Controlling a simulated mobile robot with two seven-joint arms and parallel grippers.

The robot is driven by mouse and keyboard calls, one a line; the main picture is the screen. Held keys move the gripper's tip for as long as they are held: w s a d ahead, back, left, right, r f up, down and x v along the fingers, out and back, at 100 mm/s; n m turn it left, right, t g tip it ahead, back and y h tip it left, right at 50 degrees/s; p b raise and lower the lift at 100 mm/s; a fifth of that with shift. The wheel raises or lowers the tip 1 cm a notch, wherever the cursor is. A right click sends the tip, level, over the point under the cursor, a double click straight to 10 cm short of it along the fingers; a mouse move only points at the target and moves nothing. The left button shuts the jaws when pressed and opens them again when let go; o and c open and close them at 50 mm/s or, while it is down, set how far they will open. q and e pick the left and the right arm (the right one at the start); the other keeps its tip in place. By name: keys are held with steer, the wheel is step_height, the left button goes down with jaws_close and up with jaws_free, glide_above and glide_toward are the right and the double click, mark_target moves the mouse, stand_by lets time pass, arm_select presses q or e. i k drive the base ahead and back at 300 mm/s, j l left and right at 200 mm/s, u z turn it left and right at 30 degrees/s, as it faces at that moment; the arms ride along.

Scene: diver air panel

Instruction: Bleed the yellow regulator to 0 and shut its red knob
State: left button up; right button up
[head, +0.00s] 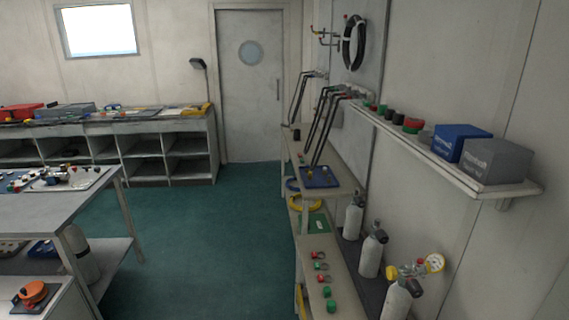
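A yellow regulator (407,271) sits on top of a grey gas cylinder (397,302) at the lower right, by the wall. A round yellow-rimmed gauge (435,263) is on its right side. Its needle is too small to read. A small red part (420,262) shows between the regulator body and the gauge; I cannot tell whether it is the red knob. Neither of my grippers is in view.
Two more cylinders (370,255) (353,217) stand along the right wall. A narrow bench (312,238) with red and green fittings runs beside them. A shelf (520,190) with boxes juts out above. A worktable (60,208) stands left. Green floor (200,240) is clear between.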

mark_target(435, 262)
steer(key=z, duration=0.55)
steer(key=i+j+z, duration=0.1)
steer(key=z, duration=0.35)
steer(key=j+z, duration=0.3)
steer(key=z, duration=0.15)
steer(key=j+z, duration=0.25)
steer(key=z, duration=0.2)
steer(key=j+z, duration=0.2)
steer(key=j, duration=0.35)
steer(key=j+z, duration=0.2)
steer(key=j, duration=0.3)
steer(key=k+j, duration=0.1)
steer(key=j, duration=0.5)
steer(key=k+z, duration=0.05)
